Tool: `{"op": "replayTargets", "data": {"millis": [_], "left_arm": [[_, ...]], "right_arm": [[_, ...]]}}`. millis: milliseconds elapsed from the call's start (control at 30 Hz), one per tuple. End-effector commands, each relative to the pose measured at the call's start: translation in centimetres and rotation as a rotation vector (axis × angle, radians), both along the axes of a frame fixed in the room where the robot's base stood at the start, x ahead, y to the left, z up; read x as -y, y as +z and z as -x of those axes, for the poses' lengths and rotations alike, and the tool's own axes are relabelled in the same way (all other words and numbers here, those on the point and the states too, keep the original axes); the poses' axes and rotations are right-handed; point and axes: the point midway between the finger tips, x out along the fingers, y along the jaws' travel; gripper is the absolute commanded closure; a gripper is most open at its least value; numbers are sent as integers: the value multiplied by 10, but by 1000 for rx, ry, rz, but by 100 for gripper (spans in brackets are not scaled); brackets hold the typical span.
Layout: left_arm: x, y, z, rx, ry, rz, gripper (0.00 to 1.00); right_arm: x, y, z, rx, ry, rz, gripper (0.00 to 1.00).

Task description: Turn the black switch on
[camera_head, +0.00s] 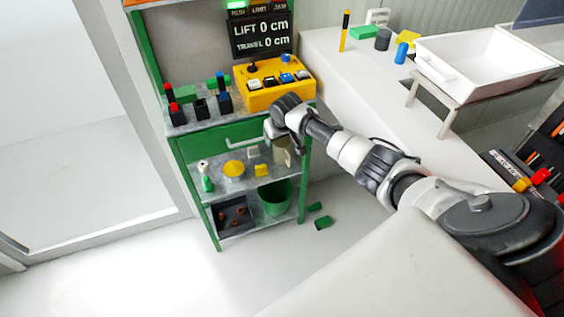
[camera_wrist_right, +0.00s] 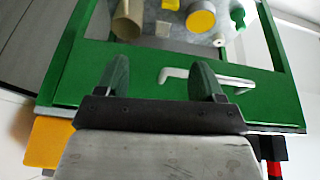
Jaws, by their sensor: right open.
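The yellow control box (camera_head: 265,97) sits on top of the green cart, with a row of small rocker switches on it. A dark switch (camera_head: 270,80) is in this row, beside a white one and blue ones; its on or off position is too small to tell. My right gripper (camera_head: 273,130) is just in front of and below the box, by the cart's drawer. In the wrist view my right gripper (camera_wrist_right: 162,78) is open and empty, its two green fingers apart before the green drawer front. A corner of the yellow box (camera_wrist_right: 48,142) shows there. My left gripper is not in view.
A display (camera_head: 261,35) reading LIFT 0 cm and TRAVEL 0 cm stands behind the box. A drawer handle (camera_wrist_right: 222,79) sticks out near my right fingers. Black holders (camera_head: 200,107) with colored pieces stand left of the box. A white tray (camera_head: 480,65) is at right.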

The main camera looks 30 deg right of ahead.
Motion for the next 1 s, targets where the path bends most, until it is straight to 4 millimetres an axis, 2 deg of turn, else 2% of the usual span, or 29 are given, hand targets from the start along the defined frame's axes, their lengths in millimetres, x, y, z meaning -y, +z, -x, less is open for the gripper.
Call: {"op": "replayTargets", "data": {"millis": [33,200,433,633,1000], "left_arm": [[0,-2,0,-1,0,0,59],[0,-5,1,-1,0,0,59],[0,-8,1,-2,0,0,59],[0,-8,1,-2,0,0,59],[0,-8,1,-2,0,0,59]], "right_arm": [[-3,-12,4,-4,4,-1,32],[-6,-43,16,-12,16,5,32],[-11,-72,29,-18,28,10,32],[-12,-81,33,-20,33,12,32],[-13,-82,33,-20,33,13,32]]}}
